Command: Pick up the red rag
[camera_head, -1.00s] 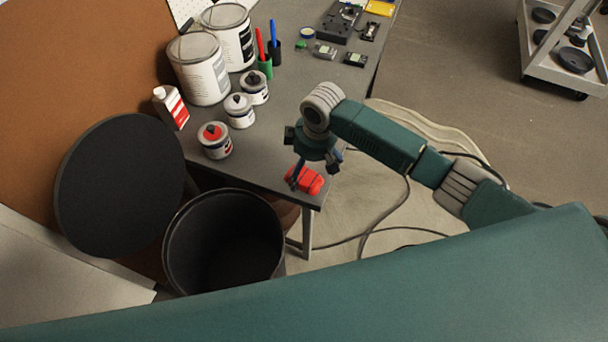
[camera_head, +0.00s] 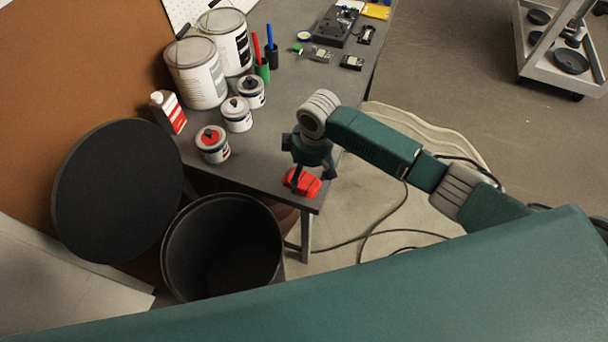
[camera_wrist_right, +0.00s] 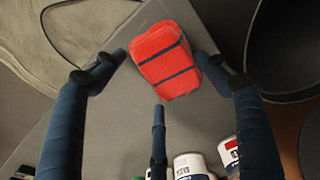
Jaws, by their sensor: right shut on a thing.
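The red rag (camera_head: 301,183) lies folded at the near corner of the grey workbench (camera_head: 266,172). In the right wrist view the rag (camera_wrist_right: 165,60) shows as a red bundle with two dark bands across it. My right gripper (camera_head: 311,177) is over the rag from above, with its fingers around it. The rag appears to rest on the bench. My left gripper is not in view.
Small paint jars (camera_head: 212,145), large cans (camera_head: 196,74) and a red-white bottle (camera_head: 168,112) stand on the bench left of my gripper. A black bin (camera_head: 222,245) is on the floor before the bench. Cables lie right of it. A cart (camera_head: 550,75) stands far right.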

